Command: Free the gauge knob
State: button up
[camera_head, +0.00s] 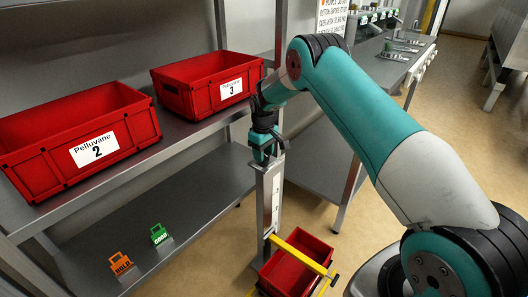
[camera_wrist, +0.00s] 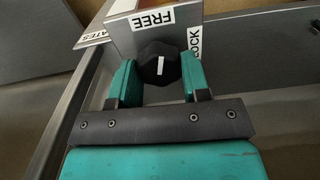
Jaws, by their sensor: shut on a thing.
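The gauge knob (camera_wrist: 159,63) is black and faceted, with a white line on its face. In the wrist view the line runs nearly upright, toward the FREE label (camera_wrist: 153,18); the LOCK label (camera_wrist: 195,40) is to the right. My gripper (camera_wrist: 160,80) has one teal finger on each side of the knob and is shut on it. In the head view my gripper (camera_head: 264,153) is at the top of the upright grey gauge post (camera_head: 268,205). The knob is hidden there.
Red bins marked 2 (camera_head: 97,150) and 3 (camera_head: 230,89) stand on the shelf at left. Orange HOLD (camera_head: 121,264) and green GOOD (camera_head: 159,235) tags are on the lower shelf. A red bin (camera_head: 293,272) with a yellow bar (camera_head: 300,254) is beside the post's foot.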

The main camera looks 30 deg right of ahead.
jog(key=shift+w+r+n, duration=0.1)
jog(key=shift+n, duration=1.5)
jog(key=o, duration=0.9)
jog(key=shift+o, duration=0.2)
notch_tip(320, 180, up, 17)
jog(key=shift+r+p, duration=0.2)
jog(key=shift+p, duration=0.15)
